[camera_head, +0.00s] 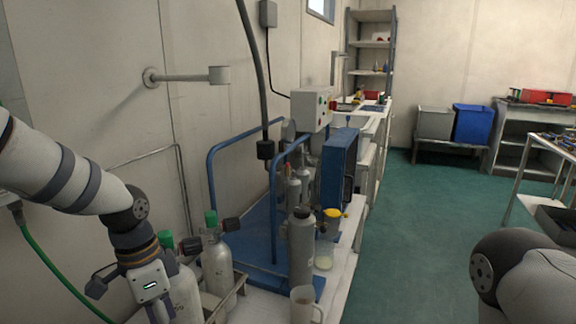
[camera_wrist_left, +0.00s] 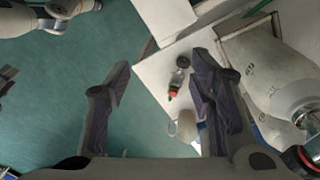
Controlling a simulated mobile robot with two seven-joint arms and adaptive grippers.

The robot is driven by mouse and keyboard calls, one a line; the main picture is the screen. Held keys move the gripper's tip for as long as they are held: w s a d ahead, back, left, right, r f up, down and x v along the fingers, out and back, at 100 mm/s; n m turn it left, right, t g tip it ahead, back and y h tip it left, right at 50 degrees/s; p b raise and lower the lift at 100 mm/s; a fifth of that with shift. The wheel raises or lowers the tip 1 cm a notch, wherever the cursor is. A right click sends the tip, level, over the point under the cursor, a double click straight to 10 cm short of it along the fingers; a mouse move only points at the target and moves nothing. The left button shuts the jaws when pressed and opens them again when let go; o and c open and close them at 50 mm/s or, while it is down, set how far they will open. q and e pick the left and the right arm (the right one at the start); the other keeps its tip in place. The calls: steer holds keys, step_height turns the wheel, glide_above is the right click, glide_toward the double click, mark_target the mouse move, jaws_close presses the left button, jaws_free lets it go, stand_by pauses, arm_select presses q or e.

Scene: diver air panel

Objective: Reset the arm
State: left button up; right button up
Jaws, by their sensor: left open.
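My left arm (camera_head: 60,175) comes in from the left in the head view, and its wrist (camera_head: 145,270) bends down past the bottom edge beside the grey cylinders. In the left wrist view my left gripper (camera_wrist_left: 160,70) is open, its two dark fingers spread with nothing held between them. Beyond the fingers a small dark bottle with a red part (camera_wrist_left: 175,82) and a pale mug (camera_wrist_left: 184,126) show on the white bench top. My right arm (camera_head: 530,275) shows at the lower right of the head view; its gripper is outside the picture.
Green-topped cylinders (camera_head: 216,262) stand close to my left wrist. A blue-framed pump unit (camera_head: 340,168) and a grey cylinder (camera_head: 301,250) stand on the bench, with the pale mug (camera_head: 304,305) in front. A wall bracket (camera_head: 190,77) sticks out above. The green floor (camera_head: 415,235) is open on the right.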

arm_select(q)
steer(key=s+d+f+n+g, duration=0.1)
steer(key=s+d+f+n, duration=0.15)
steer(key=s+f, duration=0.65)
steer(key=s+d+f+n, duration=0.1)
steer(key=s+f+n, duration=0.3)
steer(key=s+f, duration=0.5)
steer(key=s+a+f+n, duration=0.1)
steer(key=s+a+n, duration=0.1)
steer(key=s, duration=0.5)
steer(key=s+a+n+y, duration=0.1)
steer(key=s+a+n, duration=0.1)
steer(key=s, duration=0.6)
steer(key=shift+s+a+f+n, duration=0.25)
steer(key=shift+a+f+n, duration=0.05)
steer(key=shift+f+n, duration=0.1)
